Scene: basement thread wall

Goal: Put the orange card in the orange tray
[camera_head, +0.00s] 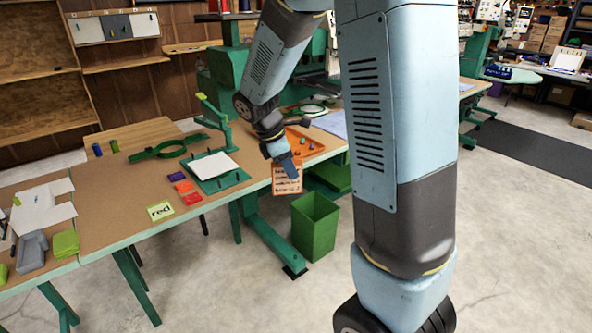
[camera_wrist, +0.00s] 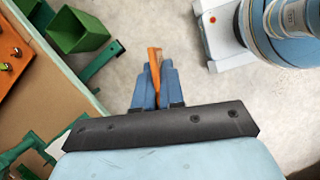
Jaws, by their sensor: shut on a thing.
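My gripper (camera_head: 291,166) is shut on the orange card (camera_head: 287,180), which hangs upright below the fingers with its printed face toward the head camera. In the wrist view my gripper (camera_wrist: 156,88) pinches the card (camera_wrist: 155,60), seen nearly edge-on. The card is held in the air in front of the table's front edge. The orange tray (camera_head: 314,149) lies on the table behind and to the right of my gripper, with several small coloured things in it. Part of the tray (camera_wrist: 10,75) shows at the left edge of the wrist view, to the left of the card.
A green bin (camera_head: 315,227) stands on the floor below the table edge; the bin also shows in the wrist view (camera_wrist: 78,30). A green board with white paper (camera_head: 213,168), coloured blocks (camera_head: 184,188) and a "red" label (camera_head: 160,211) lie on the table (camera_head: 110,210).

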